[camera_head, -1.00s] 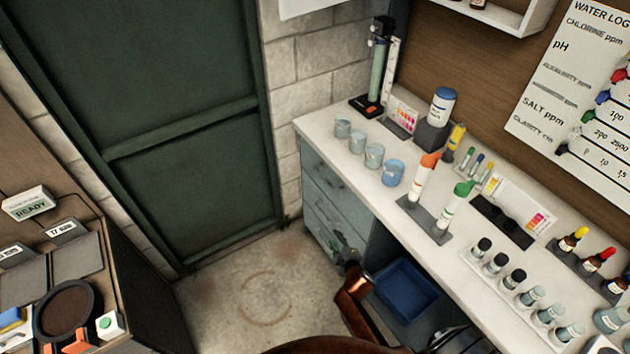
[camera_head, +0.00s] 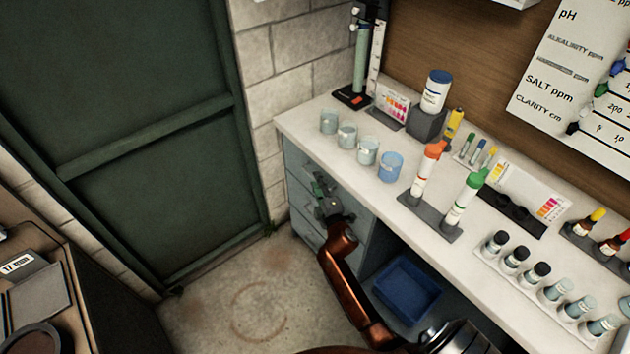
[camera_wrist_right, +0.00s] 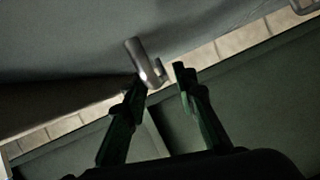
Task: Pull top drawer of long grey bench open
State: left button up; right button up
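The long grey bench (camera_head: 300,125) has a pale top and a stack of grey drawers at its left end. Its top drawer (camera_head: 298,165) looks closed flush in the head view, partly hidden by my right gripper (camera_head: 322,190). In the right wrist view, a metal handle (camera_wrist_right: 143,58) stands out from a grey face just ahead of my right gripper (camera_wrist_right: 161,76). The fingers are apart, and the handle's near end lies at the gap between the tips, close to the left one. I cannot tell whether they touch. My left gripper is out of view.
Several beakers (camera_head: 367,151) stand near the bench's left edge above the drawers, with bottles and test vials (camera_head: 537,273) further right. A blue bin (camera_head: 407,290) sits under the bench. The floor (camera_head: 215,300) before the dark green door (camera_head: 120,120) is clear.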

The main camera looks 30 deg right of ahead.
jog(key=shift+x, duration=0.9)
jog(key=shift+c, duration=0.3)
grip_shut()
